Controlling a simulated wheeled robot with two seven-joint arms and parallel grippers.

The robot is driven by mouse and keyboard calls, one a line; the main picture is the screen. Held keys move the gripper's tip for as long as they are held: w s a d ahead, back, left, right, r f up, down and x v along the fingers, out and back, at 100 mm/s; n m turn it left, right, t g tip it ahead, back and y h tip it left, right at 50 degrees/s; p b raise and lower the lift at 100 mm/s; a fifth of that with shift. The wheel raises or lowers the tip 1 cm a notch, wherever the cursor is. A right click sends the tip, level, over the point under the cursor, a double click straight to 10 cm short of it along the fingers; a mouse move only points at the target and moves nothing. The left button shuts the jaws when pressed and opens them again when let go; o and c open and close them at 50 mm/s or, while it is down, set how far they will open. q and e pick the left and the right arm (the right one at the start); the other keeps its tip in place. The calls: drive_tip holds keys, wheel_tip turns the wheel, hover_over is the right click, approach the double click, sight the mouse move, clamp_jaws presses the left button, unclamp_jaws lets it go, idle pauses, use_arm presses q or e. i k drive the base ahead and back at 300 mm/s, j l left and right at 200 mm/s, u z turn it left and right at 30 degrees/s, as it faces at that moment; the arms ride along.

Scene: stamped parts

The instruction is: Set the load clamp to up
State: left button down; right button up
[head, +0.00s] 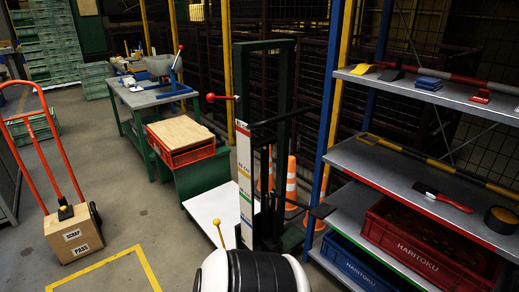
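A dark green lift mast (286,85) stands in the middle of the head view, with a white panel (244,175) carrying coloured bands on its front. A lever with a red ball knob (211,97) sticks out to the left from the mast, roughly level. A thin lever with a yellow knob (215,222) stands lower, tilted a little to the left. No readable label shows which part is the load clamp. Neither of my grippers can be made out in this view.
A shelf rack (380,165) with red and blue crates stands close on the right. Orange cones (291,180) stand behind the mast. A red hand truck (62,140) with a carton (75,238) is at left. A workbench (150,95) stands behind. Floor at lower left is clear.

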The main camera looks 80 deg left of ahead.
sight(64, 212)
drive_tip(key=u, duration=4.25)
drive_tip(key=i+z, duration=0.15)
drive_tip(key=i, duration=0.8)
drive_tip(key=i+z, duration=0.15)
drive_tip(key=i, duration=1)
drive_tip(key=i+z, duration=0.1)
drive_tip(key=i, duration=1)
drive_tip(key=i+u, duration=0.25)
drive_tip(key=i+l, duration=0.05)
drive_tip(key=i, duration=0.05)
